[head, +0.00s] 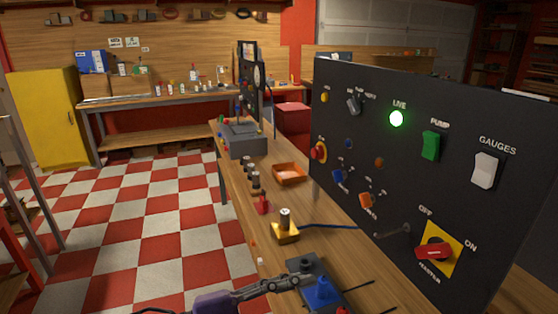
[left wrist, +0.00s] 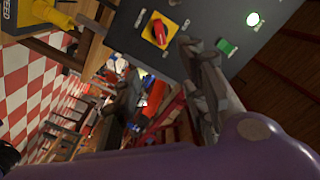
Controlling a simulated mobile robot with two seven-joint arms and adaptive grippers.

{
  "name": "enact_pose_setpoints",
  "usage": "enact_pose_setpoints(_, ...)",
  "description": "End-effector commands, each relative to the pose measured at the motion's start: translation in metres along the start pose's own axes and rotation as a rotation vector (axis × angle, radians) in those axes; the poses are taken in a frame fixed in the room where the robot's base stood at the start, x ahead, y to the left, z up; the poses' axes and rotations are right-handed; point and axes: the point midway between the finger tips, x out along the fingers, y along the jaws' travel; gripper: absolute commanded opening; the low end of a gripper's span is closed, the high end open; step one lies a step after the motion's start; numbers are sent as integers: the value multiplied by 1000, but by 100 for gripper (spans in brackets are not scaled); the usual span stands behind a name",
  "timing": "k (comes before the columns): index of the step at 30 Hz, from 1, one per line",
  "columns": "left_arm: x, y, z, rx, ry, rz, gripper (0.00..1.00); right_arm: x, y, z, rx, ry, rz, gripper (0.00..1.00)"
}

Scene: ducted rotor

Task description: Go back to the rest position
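My left arm comes in at the bottom of the head view, with its purple wrist low at the left. The left gripper (head: 288,283) is over the near part of the bench, beside a dark box with a blue part (head: 320,290). In the left wrist view the fingers of this gripper (left wrist: 165,90) stand apart with nothing visible between them, so it looks open. The black control panel (head: 385,160) stands to its right, and it also shows in the left wrist view (left wrist: 200,25). My right gripper is not in view.
The panel has a lit green LIVE lamp (head: 396,118), a green PUMP switch (head: 430,146) and a red MASTER handle (head: 433,252) lying roughly level. The checkered floor at left is clear.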

Motion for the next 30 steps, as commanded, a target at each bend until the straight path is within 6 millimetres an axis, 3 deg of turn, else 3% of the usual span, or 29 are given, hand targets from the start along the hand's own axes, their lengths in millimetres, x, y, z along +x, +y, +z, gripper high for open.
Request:
enact_pose_setpoints(3,4,-17,37,5,-119,-40,39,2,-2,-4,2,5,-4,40)
enact_pose_setpoints(8,0,-17,72,-95,-227,-143,39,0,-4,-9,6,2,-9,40)
enact_pose_setpoints(13,-19,1,111,-241,-351,-252,39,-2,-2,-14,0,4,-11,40)
enact_pose_setpoints(16,-42,23,138,-357,-446,-332,39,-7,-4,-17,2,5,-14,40)
enact_pose_setpoints(20,-89,72,174,-547,-609,-451,39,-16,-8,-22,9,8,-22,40)
enact_pose_setpoints(24,-153,146,196,-756,-800,-576,39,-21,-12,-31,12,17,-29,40)
enact_pose_setpoints(30,-239,259,184,-1006,-1031,-724,39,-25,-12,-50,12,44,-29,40)
